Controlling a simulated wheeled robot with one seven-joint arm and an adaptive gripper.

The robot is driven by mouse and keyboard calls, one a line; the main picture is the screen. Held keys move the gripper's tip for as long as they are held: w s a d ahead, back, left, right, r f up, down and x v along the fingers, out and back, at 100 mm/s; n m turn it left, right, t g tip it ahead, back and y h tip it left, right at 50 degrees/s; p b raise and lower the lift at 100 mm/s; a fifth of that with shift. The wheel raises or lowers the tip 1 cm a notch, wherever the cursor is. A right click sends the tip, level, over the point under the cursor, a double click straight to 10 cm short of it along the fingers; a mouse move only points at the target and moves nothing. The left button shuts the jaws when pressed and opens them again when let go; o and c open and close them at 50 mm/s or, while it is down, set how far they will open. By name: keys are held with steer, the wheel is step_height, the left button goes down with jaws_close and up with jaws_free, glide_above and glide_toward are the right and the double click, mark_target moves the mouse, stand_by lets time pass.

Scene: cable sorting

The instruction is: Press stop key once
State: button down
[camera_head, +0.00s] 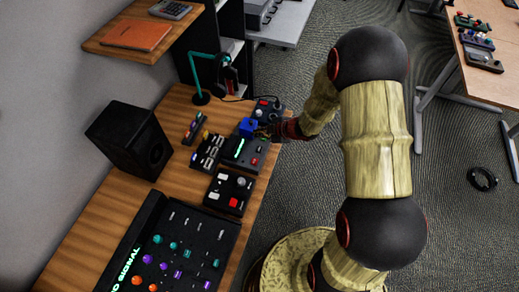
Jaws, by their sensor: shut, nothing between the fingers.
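My gripper (270,131) is shut and empty. It reaches in from the right over the table's right edge, close above a dark box (236,158) with a green lit strip and a small red key (254,162). A blue block-like part (248,126) shows just left of the fingertips; I cannot tell whether they touch it. Another dark box (219,201) nearer the front has a red key (234,202) and pale keys. No label reading stop is legible, so I cannot tell which key is the stop key. The fingertips are small and partly lost against the dark boxes.
The wooden table (88,243) also bears a black speaker (131,138), a large panel of coloured knobs (176,247), a box of pale keys (207,151), a knobbed box (265,110) and a teal stand with headphones (200,75). A shelf (104,41) overhangs the back.

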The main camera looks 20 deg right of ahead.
mark_target(259, 151)
steer(key=shift+f, duration=0.15)
step_height(259, 151, down, 9)
steer(key=b, duration=0.8)
steer(key=shift+r, duration=0.2)
steer(key=shift+f, duration=0.15)
stand_by(1.0)
steer(key=shift+f, duration=0.2)
steer(key=shift+f+b, duration=0.35)
steer(key=shift+f, duration=0.05)
stand_by(0.6)
steer(key=shift+r, duration=0.15)
steer(key=shift+r+p, duration=0.65)
steer(key=shift+p, duration=0.15)
